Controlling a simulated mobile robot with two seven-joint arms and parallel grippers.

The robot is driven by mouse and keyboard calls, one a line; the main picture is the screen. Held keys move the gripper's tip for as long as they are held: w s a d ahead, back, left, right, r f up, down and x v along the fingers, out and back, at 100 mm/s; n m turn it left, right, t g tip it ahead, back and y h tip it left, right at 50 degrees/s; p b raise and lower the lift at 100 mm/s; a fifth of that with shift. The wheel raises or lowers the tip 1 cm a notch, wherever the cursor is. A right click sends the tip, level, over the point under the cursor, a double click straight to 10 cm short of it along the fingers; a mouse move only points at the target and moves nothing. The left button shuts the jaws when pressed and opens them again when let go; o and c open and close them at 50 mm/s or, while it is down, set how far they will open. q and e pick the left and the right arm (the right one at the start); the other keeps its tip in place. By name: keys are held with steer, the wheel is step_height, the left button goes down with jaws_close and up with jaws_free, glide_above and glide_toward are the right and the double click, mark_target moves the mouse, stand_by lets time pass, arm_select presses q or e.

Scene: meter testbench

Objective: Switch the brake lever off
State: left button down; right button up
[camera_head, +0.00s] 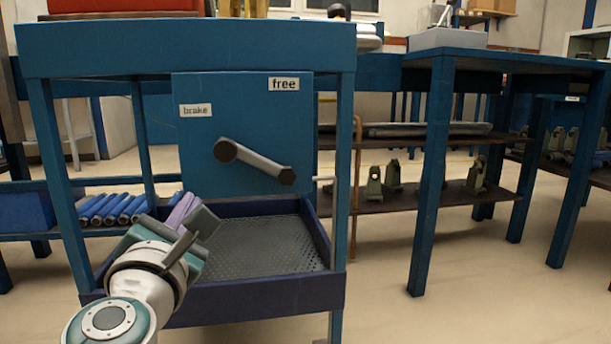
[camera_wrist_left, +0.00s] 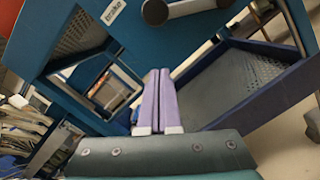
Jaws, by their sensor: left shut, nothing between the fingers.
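The brake lever (camera_head: 256,161) is a grey bar on a blue panel (camera_head: 210,135). Its dark pivot is at the upper left, and its dark knob end points right and slightly down. A "brake" label (camera_head: 195,111) is at the panel's upper left and a "free" label (camera_head: 284,84) at its upper right. My left gripper (camera_head: 184,207), with purple fingers, is shut and empty, below and left of the lever, apart from it. In the left wrist view the shut fingers (camera_wrist_left: 159,100) point toward the panel, with part of the lever (camera_wrist_left: 195,8) at the top edge. My right gripper is not seen.
A perforated tray (camera_head: 265,246) with a purple rim lies below the panel, near my left gripper. Blue rods (camera_head: 112,208) lie on the shelf at left. Table legs (camera_head: 343,190) flank the panel. A second blue table (camera_head: 500,61) stands at right.

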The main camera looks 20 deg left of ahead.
arm_select(q)
steer(key=w+r, duration=0.3)
steer(key=w, duration=0.2)
steer(key=shift+d+r+p, duration=0.15)
steer(key=shift+r+p, duration=0.1)
steer(key=shift+p, duration=0.15)
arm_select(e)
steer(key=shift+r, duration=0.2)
